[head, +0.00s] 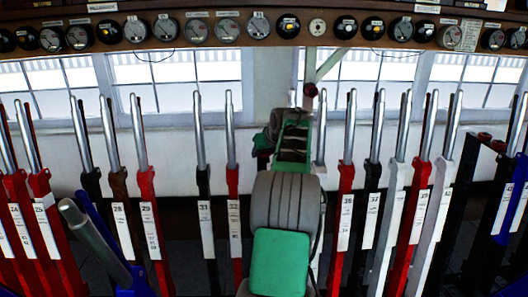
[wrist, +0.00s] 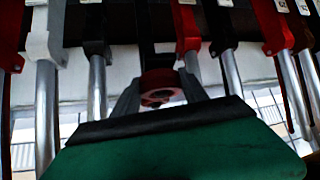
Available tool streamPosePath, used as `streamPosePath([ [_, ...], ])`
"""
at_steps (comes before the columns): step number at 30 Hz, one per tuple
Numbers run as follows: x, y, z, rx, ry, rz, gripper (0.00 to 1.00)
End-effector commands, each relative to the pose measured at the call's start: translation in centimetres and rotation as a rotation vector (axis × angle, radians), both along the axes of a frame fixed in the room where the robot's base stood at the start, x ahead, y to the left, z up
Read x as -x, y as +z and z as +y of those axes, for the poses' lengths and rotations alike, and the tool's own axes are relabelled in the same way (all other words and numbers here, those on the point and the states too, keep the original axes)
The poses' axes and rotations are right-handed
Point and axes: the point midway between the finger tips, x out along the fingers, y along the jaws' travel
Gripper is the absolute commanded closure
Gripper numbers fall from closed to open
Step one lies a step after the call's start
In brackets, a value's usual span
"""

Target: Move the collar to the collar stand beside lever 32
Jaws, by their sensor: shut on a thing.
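The collar (head: 311,90) is a small dark red ring. My arm hides the frame's middle.
Upright levers stand close on both sides, including a bare silver handle (head: 320,128) just right of my gripper. A shelf of round instruments (head: 258,25) runs above. A black structure with red tops (head: 485,137) stands at the right.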

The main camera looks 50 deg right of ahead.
Motion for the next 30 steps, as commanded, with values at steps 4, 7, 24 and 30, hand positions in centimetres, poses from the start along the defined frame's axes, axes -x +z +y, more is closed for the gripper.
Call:
streamPosePath([
  [4,0.00,0.11,-0.01,0.001,-0.001,0.000,0.85],
  [7,0.00,0.11,-0.01,0.001,-0.001,0.000,0.42],
  [24,0.00,-0.01,0.00,-0.001,0.000,0.001,0.16],
  [30,0.00,0.01,-0.01,0.000,0.000,0.000,0.16],
])
